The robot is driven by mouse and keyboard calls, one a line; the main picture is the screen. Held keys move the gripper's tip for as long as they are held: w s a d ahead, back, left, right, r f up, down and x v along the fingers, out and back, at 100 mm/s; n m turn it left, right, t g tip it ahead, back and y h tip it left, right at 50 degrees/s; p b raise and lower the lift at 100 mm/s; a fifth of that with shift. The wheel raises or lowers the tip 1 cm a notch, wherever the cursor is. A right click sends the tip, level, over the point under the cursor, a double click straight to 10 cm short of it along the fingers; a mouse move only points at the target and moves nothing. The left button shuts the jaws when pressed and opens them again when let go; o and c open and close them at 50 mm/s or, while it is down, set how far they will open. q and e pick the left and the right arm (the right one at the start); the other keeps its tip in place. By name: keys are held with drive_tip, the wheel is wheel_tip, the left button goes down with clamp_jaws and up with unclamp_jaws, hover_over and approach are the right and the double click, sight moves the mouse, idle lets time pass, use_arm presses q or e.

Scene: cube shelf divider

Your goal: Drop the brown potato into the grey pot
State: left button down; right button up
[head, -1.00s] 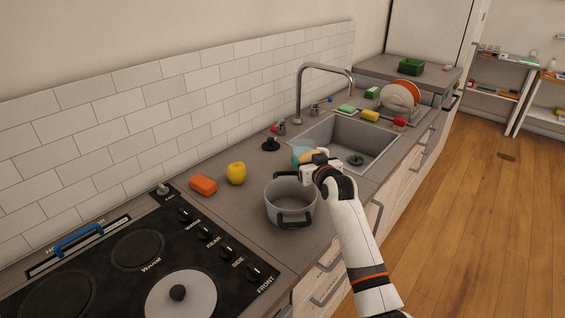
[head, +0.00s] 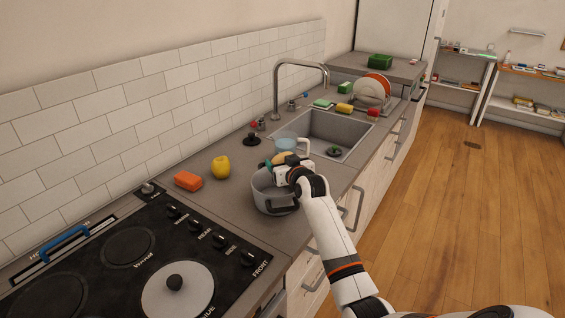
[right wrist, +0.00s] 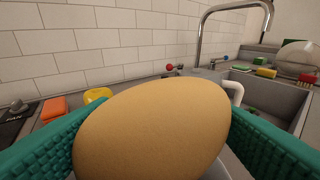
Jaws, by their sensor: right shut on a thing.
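The brown potato (right wrist: 152,130) fills the middle of the right wrist view, held between two green finger pads. My right gripper (head: 282,163) is shut on it; only a small part of the potato (head: 281,159) shows in the head view. The grey pot (head: 266,201) stands on the counter right of the hob, open at the top, with dark handles. The gripper and potato are at the pot's far right rim, seemingly above it. The gripper hides part of the rim and opening. My left gripper is not in view.
A yellow apple-like object (head: 221,168) and an orange block (head: 188,180) lie left of the pot. The hob (head: 110,268) with a lid (head: 174,284) is at front left.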

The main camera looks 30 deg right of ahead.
drive_tip(key=shift+d+f, duration=0.1)
drive_tip(key=shift+f, duration=0.05)
drive_tip(key=o, duration=1.1)
drive_tip(key=shift+o, duration=0.2)
drive_tip(key=b+v, duration=0.1)
drive_tip(key=v, duration=1.1)
